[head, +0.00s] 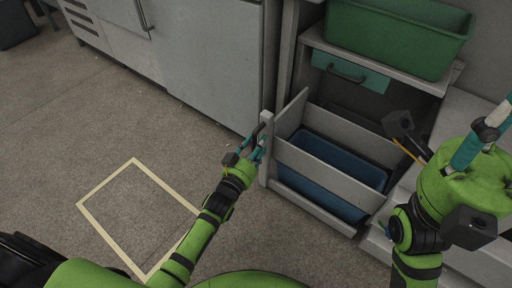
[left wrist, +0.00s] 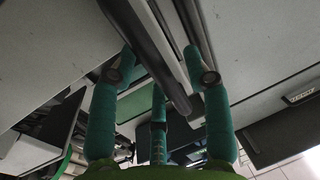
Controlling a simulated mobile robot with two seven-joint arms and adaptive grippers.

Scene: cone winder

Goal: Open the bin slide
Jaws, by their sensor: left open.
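The bin slide (head: 325,172) is a grey pull-out frame at the lower front of the cabinet. It stands out from the cabinet, with a blue bin (head: 318,184) inside it. Its dark bar handle (head: 258,132) is at the left end of the grey front panel. My left gripper (head: 258,148) is open at this handle. In the left wrist view the dark handle bar (left wrist: 160,55) runs between the teal fingers; I cannot tell whether they touch it. My right gripper (head: 485,138) is at the right edge, its teal finger pointing up; its opening is unclear.
A green bin (head: 398,38) stands on the shelf above, over a teal drawer (head: 348,72) with a dark handle. Grey cabinets (head: 205,60) stand behind left. The floor left of the slide is clear, with a cream taped outline (head: 112,183).

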